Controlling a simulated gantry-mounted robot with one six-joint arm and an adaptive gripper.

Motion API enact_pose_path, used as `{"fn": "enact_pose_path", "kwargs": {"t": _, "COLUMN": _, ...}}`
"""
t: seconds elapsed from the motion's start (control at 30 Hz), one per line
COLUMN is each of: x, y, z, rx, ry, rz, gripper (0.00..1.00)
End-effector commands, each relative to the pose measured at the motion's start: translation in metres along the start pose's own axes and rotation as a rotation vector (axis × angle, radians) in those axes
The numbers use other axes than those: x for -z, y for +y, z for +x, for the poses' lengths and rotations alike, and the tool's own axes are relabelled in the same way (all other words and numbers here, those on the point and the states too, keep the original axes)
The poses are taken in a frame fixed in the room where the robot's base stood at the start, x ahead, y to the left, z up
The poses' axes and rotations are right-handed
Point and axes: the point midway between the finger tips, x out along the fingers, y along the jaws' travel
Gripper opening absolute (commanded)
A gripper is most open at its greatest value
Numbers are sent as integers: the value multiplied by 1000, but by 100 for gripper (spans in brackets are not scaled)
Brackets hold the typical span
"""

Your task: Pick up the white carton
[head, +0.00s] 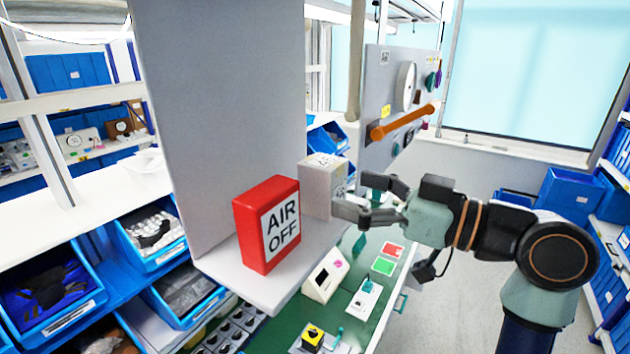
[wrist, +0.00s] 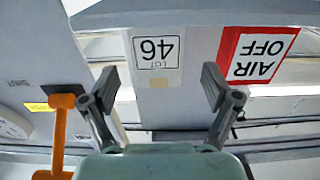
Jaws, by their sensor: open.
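The white carton (head: 318,183) stands upright on a grey shelf, just right of and behind the red AIR OFF box, in the head view. In the wrist view the fingers of my gripper (wrist: 160,88) lie to either side of the carton's face. Whether a finger touches the carton, I cannot tell. The nearer finger covers part of the carton's lower right in the head view.
The red AIR OFF box (head: 267,224) stands close to the carton on the shelf (head: 273,283), also seen in the wrist view (wrist: 257,58). A tall grey panel (head: 225,110) rises behind them. An orange handle (head: 402,122) sticks out from a panel beyond my gripper.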

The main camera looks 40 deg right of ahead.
Motion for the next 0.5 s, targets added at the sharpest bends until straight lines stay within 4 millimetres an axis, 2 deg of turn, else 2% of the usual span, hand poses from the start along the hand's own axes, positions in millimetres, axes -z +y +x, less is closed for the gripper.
{"fn": "enact_pose_path", "kwargs": {"t": 0.17, "x": 2, "y": 0, "z": 11, "rx": 1, "ry": -2, "rz": 1, "gripper": 88}}
{"fn": "enact_pose_path", "kwargs": {"t": 0.4, "x": 5, "y": 2, "z": 52, "rx": 2, "ry": -1, "rz": 2, "gripper": 88}}
{"fn": "enact_pose_path", "kwargs": {"t": 0.5, "x": 3, "y": 2, "z": 59, "rx": 1, "ry": -2, "rz": 0, "gripper": 88}}
